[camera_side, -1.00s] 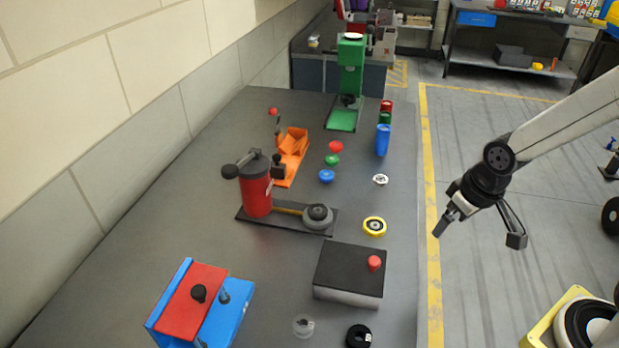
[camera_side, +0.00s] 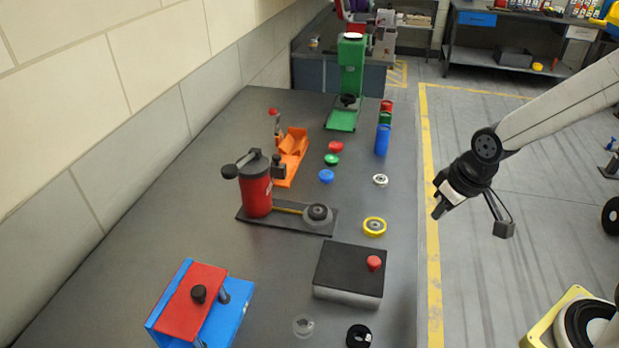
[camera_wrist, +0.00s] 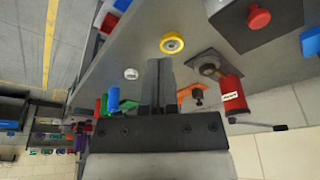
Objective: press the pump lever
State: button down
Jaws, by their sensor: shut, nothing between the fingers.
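The pump (camera_side: 257,190) is a red cylinder with a black top and a black lever (camera_side: 237,168) sticking out to the left. It stands on a dark base plate with a grey round part at its right end. The pump also shows in the wrist view (camera_wrist: 233,96), at the right, with its lever (camera_wrist: 262,126) below it. My gripper (camera_side: 437,212) is past the right edge of the table in the side view, well apart from the pump. In the wrist view my gripper (camera_wrist: 159,66) has its fingers together and empty.
A black box with a red button (camera_side: 374,263), a yellow ring (camera_side: 374,227) and a white ring (camera_side: 380,180) lie between my gripper and the pump. An orange holder (camera_side: 291,155) and a green press (camera_side: 350,75) stand farther back. A red-blue block (camera_side: 196,300) is in front.

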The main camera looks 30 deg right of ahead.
jog(key=w+a+r+n+t+y, duration=0.1)
jog(key=w+a+r+n+y, duration=0.2)
jog(key=w+a+r, duration=0.6)
jog(key=w+a+r+n+t+y, duration=0.2)
jog(key=w+a+r+n, duration=0.3)
jog(key=w+a+r, duration=0.3)
jog(key=w+a+y, duration=0.1)
jog(key=w+a, duration=0.2)
jog(key=a, duration=0.4)
jog(key=shift+r, duration=0.4)
jog(key=shift+a+f, duration=0.1)
send_over(224, 168)
jog(key=s+d, duration=0.2)
notch_tip(224, 168, down, 7)
notch_tip(224, 168, down, 2)
jog(key=shift+w+a+f, duration=0.1)
jog(key=shift+f, duration=0.85)
jog(key=shift+f, duration=0.1)
